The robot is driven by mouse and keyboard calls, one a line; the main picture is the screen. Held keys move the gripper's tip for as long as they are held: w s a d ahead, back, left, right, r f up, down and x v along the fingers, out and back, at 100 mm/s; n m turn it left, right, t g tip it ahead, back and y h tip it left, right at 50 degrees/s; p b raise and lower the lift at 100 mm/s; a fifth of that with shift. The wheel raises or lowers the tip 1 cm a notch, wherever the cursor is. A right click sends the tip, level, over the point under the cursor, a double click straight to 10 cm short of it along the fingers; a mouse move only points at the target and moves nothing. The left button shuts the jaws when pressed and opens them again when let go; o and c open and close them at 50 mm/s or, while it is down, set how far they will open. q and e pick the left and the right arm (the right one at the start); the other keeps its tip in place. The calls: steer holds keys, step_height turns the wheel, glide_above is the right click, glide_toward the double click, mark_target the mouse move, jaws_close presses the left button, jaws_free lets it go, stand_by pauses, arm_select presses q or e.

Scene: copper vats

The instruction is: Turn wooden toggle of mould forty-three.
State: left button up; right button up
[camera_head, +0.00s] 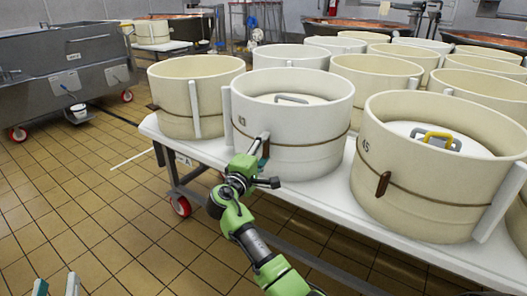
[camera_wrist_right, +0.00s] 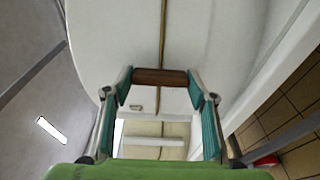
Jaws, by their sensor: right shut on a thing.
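Mould forty-three (camera_head: 300,112) is a white round tub with a dark number on its wall, a cord around it and a lid with a grey handle inside. Its brown wooden toggle lies at the cord on the front left wall, mostly hidden by my right gripper in the head view. In the right wrist view the toggle (camera_wrist_right: 160,77) lies crosswise between the fingertips. My right gripper (camera_wrist_right: 160,84) is shut on it, with one finger at each end. My left gripper (camera_head: 56,286) shows only its two fingertips at the bottom left, apart and empty.
A cream mould marked 45 (camera_head: 430,185), with a brown toggle (camera_head: 383,184), stands close on the right. Another cream mould (camera_head: 175,105) stands on the left. More moulds crowd behind on the white wheeled table (camera_head: 325,195).

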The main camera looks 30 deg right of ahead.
steer(key=shift+f, duration=0.1)
steer(key=o, duration=1.1)
steer(key=v, duration=1.2)
